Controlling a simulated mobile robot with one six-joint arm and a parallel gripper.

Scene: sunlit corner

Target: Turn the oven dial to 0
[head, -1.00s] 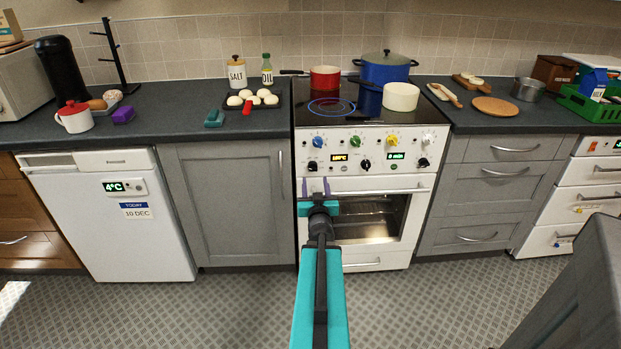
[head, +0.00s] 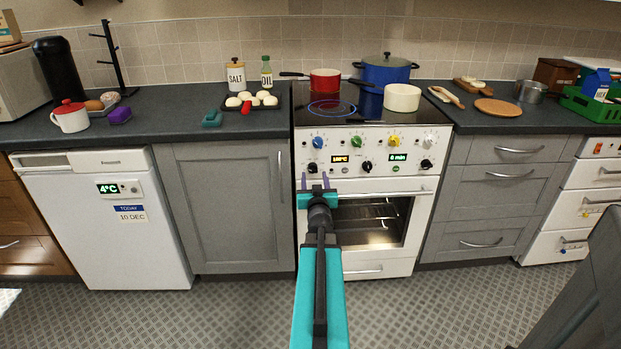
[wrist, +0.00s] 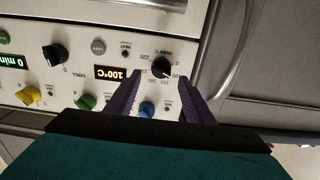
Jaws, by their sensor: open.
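The oven dial (head: 312,167) is the leftmost black knob on the white oven's front panel. It also shows in the wrist view (wrist: 161,67), upside down, with a ring of temperature numbers around it. My gripper (head: 314,178) is open, with purple fingers just below the dial in the head view. In the wrist view the fingertips (wrist: 159,80) lie to either side of the dial. I cannot tell whether they touch it. The dial's exact pointer direction is too small to read.
A second black knob (wrist: 54,55) and a third (head: 427,164) sit on the same panel. Coloured hob knobs, including a blue one (head: 318,142), run above. The oven door handle (head: 385,191) lies below. Pots (head: 402,97) stand on the hob. The floor in front is clear.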

